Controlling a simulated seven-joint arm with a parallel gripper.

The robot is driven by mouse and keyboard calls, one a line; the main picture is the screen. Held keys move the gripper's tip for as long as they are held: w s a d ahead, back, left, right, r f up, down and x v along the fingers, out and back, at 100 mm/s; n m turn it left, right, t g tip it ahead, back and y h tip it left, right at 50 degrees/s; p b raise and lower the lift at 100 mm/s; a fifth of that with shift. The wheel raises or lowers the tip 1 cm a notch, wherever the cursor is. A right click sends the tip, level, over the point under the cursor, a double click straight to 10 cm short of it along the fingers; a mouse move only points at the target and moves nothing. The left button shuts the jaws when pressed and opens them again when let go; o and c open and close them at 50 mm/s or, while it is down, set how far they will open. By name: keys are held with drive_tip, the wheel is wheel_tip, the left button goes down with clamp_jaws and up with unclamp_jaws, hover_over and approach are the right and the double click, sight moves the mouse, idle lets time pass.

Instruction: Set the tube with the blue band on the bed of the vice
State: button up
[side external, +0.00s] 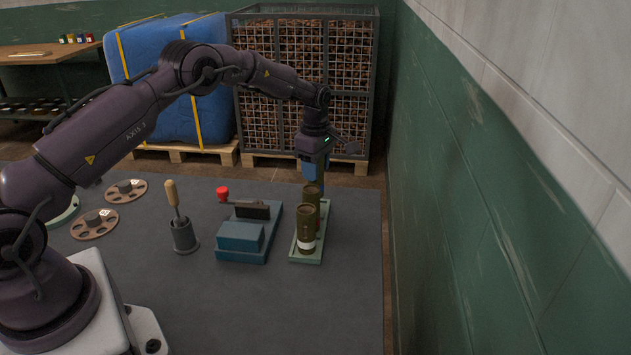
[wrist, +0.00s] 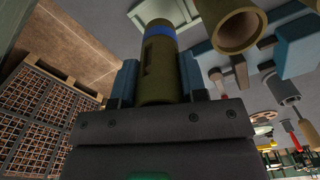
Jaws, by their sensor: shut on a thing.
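The tube with the blue band (wrist: 158,60) is an olive cylinder between the two blue fingers of my gripper (wrist: 158,80) in the wrist view. My gripper is shut on it. In the side view my gripper (side external: 316,172) points down at the far end of the green tray, and the held tube is mostly hidden behind a finger and other tubes. I cannot tell whether it touches the tray. The vice (side external: 240,238) is a teal block and base with a dark jaw and a red-knobbed handle, left of the tray. No tube stands on it.
The pale green tray (side external: 305,257) holds a white-banded tube (side external: 306,225) in front and another olive tube (side external: 312,193) close behind it. A wooden-handled tool in a dark holder (side external: 184,233) stands left of the vice. A green wall (side external: 460,200) rises to the right.

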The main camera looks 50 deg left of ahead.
wheel_tip(320, 180, up, 9)
drive_tip(key=s+a, duration=0.2)
drive_tip(key=s, duration=0.8)
drive_tip(key=s+f, duration=0.4)
drive_tip(key=s, duration=0.4)
drive_tip(key=shift+w+d+f, duration=0.1)
drive_tip(key=shift+d+f, duration=0.05)
drive_tip(key=shift+f, duration=1.6)
drive_tip(key=shift+w+d+f, duration=0.1)
drive_tip(key=shift+f, duration=1.65)
drive_tip(key=o, duration=1.1)
drive_tip(key=shift+o, duration=0.2)
